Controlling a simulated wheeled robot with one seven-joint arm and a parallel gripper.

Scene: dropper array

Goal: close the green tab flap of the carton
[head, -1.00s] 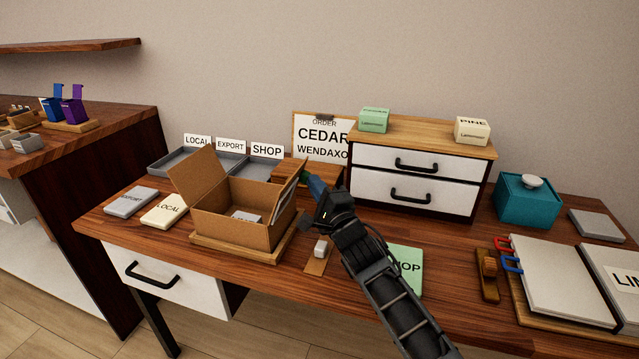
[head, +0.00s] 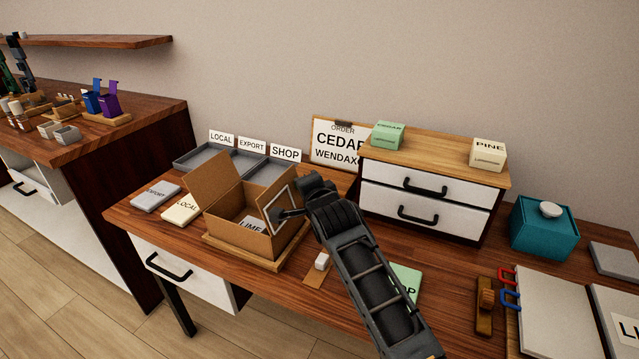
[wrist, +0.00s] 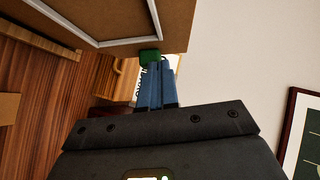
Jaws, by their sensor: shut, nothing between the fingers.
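The brown cardboard carton (head: 238,232) stands on a wooden base on the desk. Its right flap (head: 279,208), with a white outline, stands steeply and tilts a little toward the carton's opening. The flap also shows in the wrist view (wrist: 120,25), with the green tab (wrist: 149,56) at its edge. My gripper (head: 289,214) is at the flap's right side in the head view. In the wrist view its blue fingers (wrist: 158,85) are shut and empty, right at the green tab; I cannot tell whether they touch. The tab is hidden in the head view.
The carton's left flap (head: 211,180) stands open, and a LIME item (head: 251,224) lies inside. Grey trays (head: 200,155) stand behind, and a white drawer unit (head: 424,203) is at right.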

